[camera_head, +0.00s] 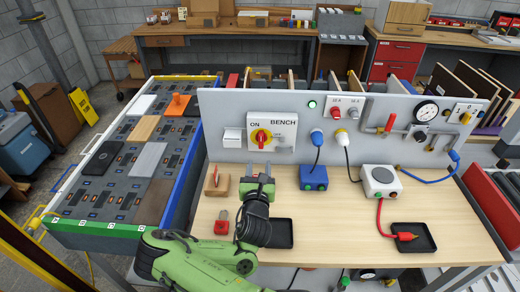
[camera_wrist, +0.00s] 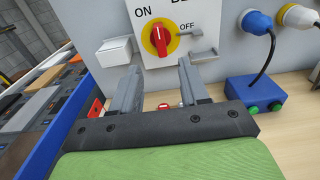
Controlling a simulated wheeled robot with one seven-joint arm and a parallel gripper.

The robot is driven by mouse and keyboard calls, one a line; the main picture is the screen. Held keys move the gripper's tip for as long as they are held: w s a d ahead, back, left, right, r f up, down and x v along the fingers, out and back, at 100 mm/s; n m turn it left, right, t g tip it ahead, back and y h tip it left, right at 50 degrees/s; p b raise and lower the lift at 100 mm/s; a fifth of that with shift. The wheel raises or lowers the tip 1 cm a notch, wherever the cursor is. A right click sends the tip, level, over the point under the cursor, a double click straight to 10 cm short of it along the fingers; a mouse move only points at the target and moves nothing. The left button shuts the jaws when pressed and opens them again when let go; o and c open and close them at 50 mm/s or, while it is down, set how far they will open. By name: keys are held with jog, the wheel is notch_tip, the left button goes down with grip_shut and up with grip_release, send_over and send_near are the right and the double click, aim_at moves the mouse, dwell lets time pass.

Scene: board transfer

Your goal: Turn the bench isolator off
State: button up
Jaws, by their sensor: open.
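The bench isolator (camera_head: 261,137) is a red rotary knob on a yellow disc, on a white plate marked ON and BENCH on the grey upright panel. In the wrist view the knob (camera_wrist: 160,38) has its grip bar roughly upright, below and a little right of the word ON. A small grey hasp-like part (camera_wrist: 200,54) sits at its lower right. My gripper (camera_head: 258,180) is in front of and below the isolator, over the bench. In the wrist view its two grey fingers (camera_wrist: 160,88) are apart, with nothing between them, and do not touch the knob.
A white box (camera_head: 232,138) is on the panel left of the isolator. Blue and white plugs hang at right, cabled to a blue box (camera_head: 313,177) and a white unit (camera_head: 379,181). A red padlock-like item (camera_head: 221,222), a wooden stand (camera_head: 216,182) and black trays lie on the bench.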

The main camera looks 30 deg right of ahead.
aim_at(261, 140)
jog(key=p+x, duration=0.1)
jog(key=x, duration=0.3)
jog(key=p+x, duration=0.2)
jog(key=x, duration=0.2)
jog(key=r+p+x, duration=0.1)
jog(key=x, duration=0.3)
jog(key=shift+s+r, duration=0.1)
jog(key=shift+r, duration=0.05)
jog(key=shift+w+d, duration=0.15)
jog(key=shift+w, duration=0.15)
jog(key=shift+f, duration=0.2)
jog(key=shift+s, duration=0.1)
grip_shut()
